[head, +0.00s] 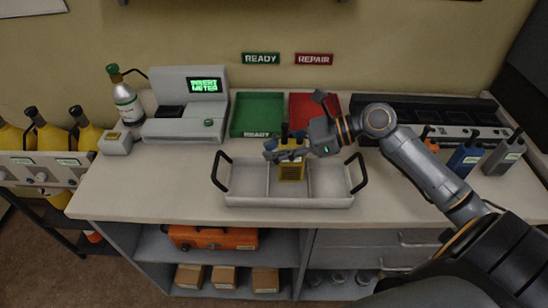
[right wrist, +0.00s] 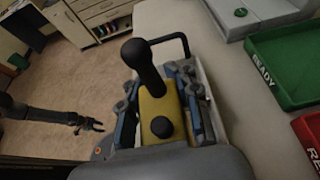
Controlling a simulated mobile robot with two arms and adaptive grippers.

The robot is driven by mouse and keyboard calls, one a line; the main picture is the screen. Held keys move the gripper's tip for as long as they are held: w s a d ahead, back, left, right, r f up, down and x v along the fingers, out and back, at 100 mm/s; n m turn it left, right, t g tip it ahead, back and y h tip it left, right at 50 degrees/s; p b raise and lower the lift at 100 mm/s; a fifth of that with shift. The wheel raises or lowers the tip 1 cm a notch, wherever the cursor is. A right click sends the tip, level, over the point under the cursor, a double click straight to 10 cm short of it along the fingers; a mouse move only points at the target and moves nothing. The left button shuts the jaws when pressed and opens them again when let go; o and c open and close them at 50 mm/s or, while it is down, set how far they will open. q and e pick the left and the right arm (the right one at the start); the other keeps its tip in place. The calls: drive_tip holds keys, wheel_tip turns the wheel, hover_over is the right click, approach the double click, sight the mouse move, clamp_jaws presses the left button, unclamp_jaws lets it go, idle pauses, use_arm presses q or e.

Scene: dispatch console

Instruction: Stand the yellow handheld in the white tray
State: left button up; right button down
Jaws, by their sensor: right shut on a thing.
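The yellow handheld (head: 291,172) has a black antenna and is upright over the middle of the white tray (head: 240,201). My right gripper (head: 287,154) is shut on its upper part. In the right wrist view the handheld (right wrist: 155,110) sits between the two fingers of my right gripper (right wrist: 165,105), with its black antenna and a black knob showing. The tray has three compartments and a black handle at each end. I cannot tell whether the handheld's base touches the tray floor. My left gripper is not in the head view; an open gripper shows at the left of the right wrist view (right wrist: 90,125).
Behind the tray are a green READY tray (head: 258,114) and a red tray (head: 305,108), partly hidden by my gripper. A tester (head: 187,125) with a green display stands at the left. A blue handheld (head: 465,156) and a grey one (head: 503,156) stand at the right.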

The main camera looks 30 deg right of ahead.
drive_tip(key=shift+w+f, duration=0.15)
drive_tip(key=shift+f, duration=1.55)
drive_tip(key=c, duration=1)
unclamp_jaws()
drive_tip(key=shift+f, duration=0.15)
drive_tip(key=v, duration=1.2)
drive_tip(key=shift+r+b, duration=0.25)
drive_tip(key=shift+b, duration=0.15)
drive_tip(key=shift+a, duration=0.1)
